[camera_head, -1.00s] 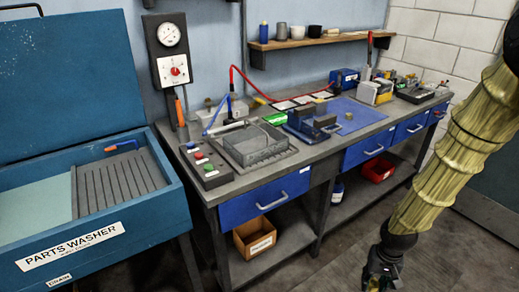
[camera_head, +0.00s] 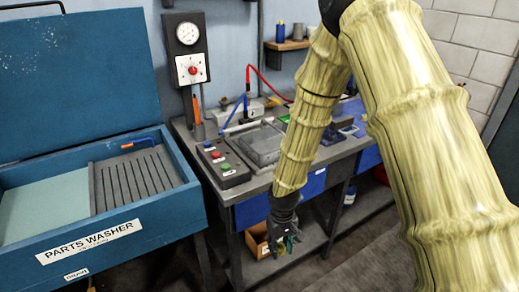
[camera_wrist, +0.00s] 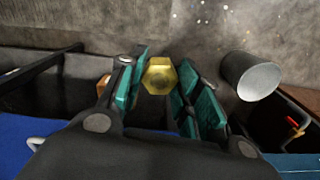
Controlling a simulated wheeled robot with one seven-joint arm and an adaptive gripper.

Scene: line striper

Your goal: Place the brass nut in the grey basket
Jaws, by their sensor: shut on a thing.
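The brass nut (camera_wrist: 159,76) is a gold hexagonal piece between the teal finger pads of my gripper (camera_wrist: 160,92) in the wrist view. In the head view, my gripper (camera_head: 284,242) hangs in front of the workbench, below the bench top, near the cardboard box; the nut cannot be made out there. The grey basket (camera_head: 262,145) stands on the left part of the bench top, above and a little left of my gripper in the picture. My arm hides part of the bench right of the basket.
A button box (camera_head: 222,163) sits left of the basket at the bench's front. The blue parts washer (camera_head: 95,235) stands at left. A cardboard box (camera_head: 257,240) is on the lower shelf. A blue drawer front (camera_head: 252,212) lies under the bench top.

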